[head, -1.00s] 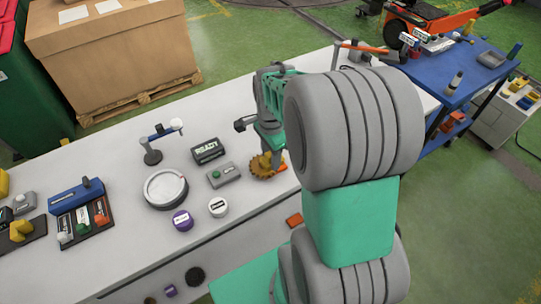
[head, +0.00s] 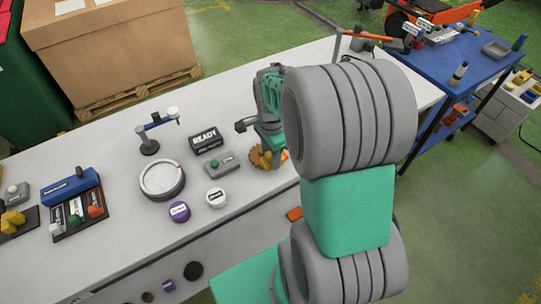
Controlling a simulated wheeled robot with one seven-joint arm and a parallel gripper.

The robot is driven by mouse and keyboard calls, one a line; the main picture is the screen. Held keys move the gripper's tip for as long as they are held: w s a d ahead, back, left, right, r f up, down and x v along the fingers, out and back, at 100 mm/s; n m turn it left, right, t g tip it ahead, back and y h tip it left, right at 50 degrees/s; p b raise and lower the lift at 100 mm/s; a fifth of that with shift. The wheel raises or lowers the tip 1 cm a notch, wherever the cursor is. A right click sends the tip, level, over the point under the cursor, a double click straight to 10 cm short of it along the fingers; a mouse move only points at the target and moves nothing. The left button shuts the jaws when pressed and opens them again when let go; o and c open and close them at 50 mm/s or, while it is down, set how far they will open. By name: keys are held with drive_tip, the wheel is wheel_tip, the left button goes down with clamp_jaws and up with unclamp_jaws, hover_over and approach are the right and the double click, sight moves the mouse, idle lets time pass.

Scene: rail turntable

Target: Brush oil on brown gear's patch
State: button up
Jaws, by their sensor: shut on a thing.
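The brown gear (head: 259,158) is a toothed disc at the right part of the white bench. It is partly hidden by my gripper (head: 271,158), which is over it and appears shut on it. The gear looks tilted, at or just above the bench top; I cannot tell whether it touches. The fingertips are small and mostly hidden by the arm. A small orange patch (head: 285,155) shows just right of the gripper. I cannot make out an oil patch on the gear. A dark tray (head: 78,216) with white, green and orange-red handled items lies at the left.
A READY display (head: 206,140), a grey button box (head: 221,163), a purple container (head: 179,211) and a white one (head: 216,198) stand left of the gear.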

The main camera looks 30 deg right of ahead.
drive_tip(key=shift+f+b, duration=0.4)
drive_tip(key=shift+f, duration=0.2)
idle(0.4)
drive_tip(key=shift+w, duration=0.1)
drive_tip(key=shift+w, duration=0.35)
drive_tip(key=shift+s, duration=0.2)
drive_tip(key=shift+s, duration=0.25)
drive_tip(key=shift+w, duration=0.15)
idle(0.4)
drive_tip(key=shift+w, duration=0.3)
drive_tip(key=shift+s, duration=0.15)
